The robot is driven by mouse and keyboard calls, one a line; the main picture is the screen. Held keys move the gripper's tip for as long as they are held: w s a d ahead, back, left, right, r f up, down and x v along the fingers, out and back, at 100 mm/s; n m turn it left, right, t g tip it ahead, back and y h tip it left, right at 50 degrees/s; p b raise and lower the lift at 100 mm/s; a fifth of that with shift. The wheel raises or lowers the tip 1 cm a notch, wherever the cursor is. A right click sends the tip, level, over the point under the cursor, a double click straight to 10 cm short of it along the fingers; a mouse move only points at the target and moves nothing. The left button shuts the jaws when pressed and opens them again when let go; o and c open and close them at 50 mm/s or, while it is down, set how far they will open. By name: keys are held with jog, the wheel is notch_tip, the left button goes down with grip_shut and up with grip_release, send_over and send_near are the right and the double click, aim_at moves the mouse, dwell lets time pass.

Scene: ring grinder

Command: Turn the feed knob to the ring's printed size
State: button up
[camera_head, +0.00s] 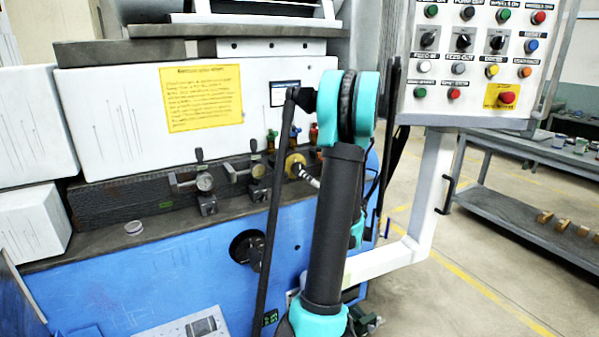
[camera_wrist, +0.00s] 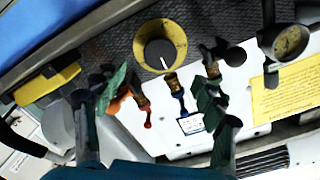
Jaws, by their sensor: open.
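The feed knob, a yellow dial with a dark centre and a white pointer line, is at upper middle in the wrist view (camera_wrist: 148,38). It seems to be the brass-yellow round part beside my arm in the head view (camera_head: 294,158). My gripper (camera_wrist: 160,90) is open and empty, its two fingers spread either side of the view's middle. The knob lies beyond the fingertips, apart from them. A small pale ring-like disc (camera_head: 134,228) lies on the machine's ledge; I cannot read any print on it. My arm hides part of the machine front in the head view.
Dial gauges (camera_head: 204,183) on stands stick out left of the knob. Small coloured valves (camera_wrist: 178,92) and a little screen (camera_head: 286,92) are close by. A yellow notice (camera_head: 202,97) is on the white housing. The button panel (camera_head: 478,60) hangs at right on a white post.

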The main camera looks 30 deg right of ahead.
aim_at(300, 170)
jog(key=w, duration=1)
jog(key=shift+w+a, duration=0.2)
jog(key=shift+w, duration=0.05)
jog(key=shift+c, duration=0.2)
jog(key=c, duration=1.1)
jog(key=shift+m, duration=0.3)
jog(key=m, duration=0.4)
jog(key=shift+m, duration=0.3)
jog(key=m, duration=0.5)
jog(key=shift+m, duration=0.4)
